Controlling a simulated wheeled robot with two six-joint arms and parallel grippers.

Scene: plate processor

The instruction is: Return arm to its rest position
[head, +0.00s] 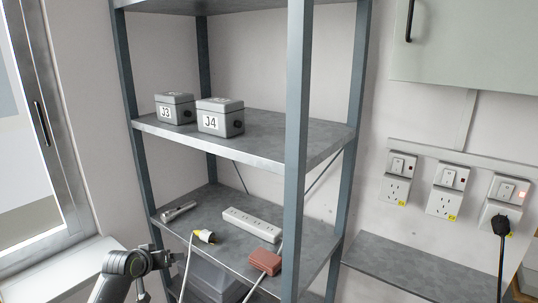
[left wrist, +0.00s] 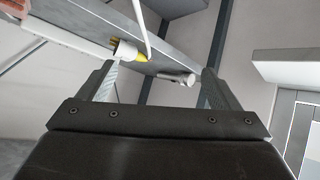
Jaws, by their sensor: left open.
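My left arm comes in at the bottom left of the head view, with its gripper (head: 168,259) in front of the shelf rack's lower shelf (head: 230,257). In the left wrist view the two fingers of my left gripper (left wrist: 157,78) are spread apart with nothing held between them. Beyond the fingers, a yellow-and-white plug (left wrist: 130,52) and a grey metal cylinder (left wrist: 177,77) show at the shelf edge. My right gripper is in neither view.
The lower shelf holds a white power strip (head: 250,224), the plug (head: 205,236), the cylinder (head: 179,211) and a reddish-brown block (head: 265,261). Boxes J3 (head: 174,108) and J4 (head: 220,118) stand above. A rack post (head: 297,130) rises in front. Wall sockets (head: 447,188) are at right.

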